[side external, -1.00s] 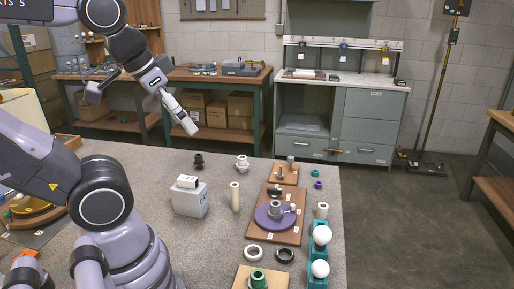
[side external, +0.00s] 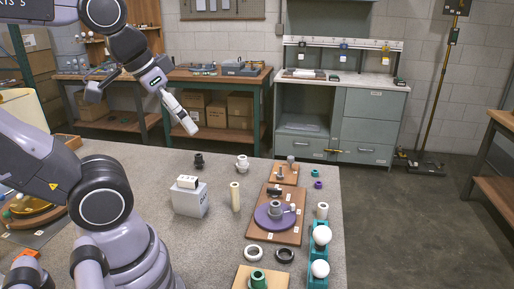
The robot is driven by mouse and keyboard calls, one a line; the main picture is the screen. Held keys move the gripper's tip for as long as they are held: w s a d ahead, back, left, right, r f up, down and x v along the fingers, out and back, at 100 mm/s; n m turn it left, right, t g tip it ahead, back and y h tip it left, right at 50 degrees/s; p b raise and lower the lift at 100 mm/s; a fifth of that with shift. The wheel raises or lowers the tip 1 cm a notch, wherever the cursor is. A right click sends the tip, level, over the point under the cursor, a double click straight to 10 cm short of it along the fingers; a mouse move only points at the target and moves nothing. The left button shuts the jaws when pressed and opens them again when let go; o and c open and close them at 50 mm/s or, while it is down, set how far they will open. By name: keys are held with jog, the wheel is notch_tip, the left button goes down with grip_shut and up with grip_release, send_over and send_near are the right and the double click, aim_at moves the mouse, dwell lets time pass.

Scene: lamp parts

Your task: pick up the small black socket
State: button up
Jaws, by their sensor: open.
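A small black socket (side external: 199,160) stands on the grey table (side external: 222,235) near its back edge, left of a similar white socket (side external: 242,162). My gripper (side external: 190,130) is in the air above the back edge of the table, up and a little left of the black socket in the picture. It is apart from everything and holds nothing that I can see. Its fingers are small and hard to make out at this distance.
A grey box (side external: 190,199) and a cream tube (side external: 235,197) stand in front of the sockets. A wooden board (side external: 288,237) with a purple disc (side external: 268,222) lies to the right. White bulbs (side external: 321,234) stand in a teal holder at the right edge.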

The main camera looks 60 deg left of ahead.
jog(key=w+a+f+n+t+y, duration=0.15)
jog(key=w+a, duration=0.25)
jog(key=w, duration=0.7)
jog(key=w+a+n+t, duration=0.1)
jog(key=w+a+n, duration=0.3)
jog(key=w, duration=0.6)
jog(key=w+a+f+n+y, duration=0.2)
jog(key=w+a+f, duration=0.2)
jog(key=a, duration=0.3)
jog(key=w+a+f+n+y, duration=0.1)
jog(key=w+a+f, duration=0.35)
jog(key=a, duration=0.25)
jog(key=n+g+y, duration=0.5)
jog(key=n+y, duration=0.2)
jog(key=y, duration=0.2)
send_near(198, 155)
jog(key=shift+x, duration=1.1)
jog(key=shift+h, duration=0.25)
jog(key=x, duration=0.6)
jog(key=shift+w+a, duration=0.1)
jog(key=shift+a, duration=0.25)
jog(key=shift+c, duration=0.4)
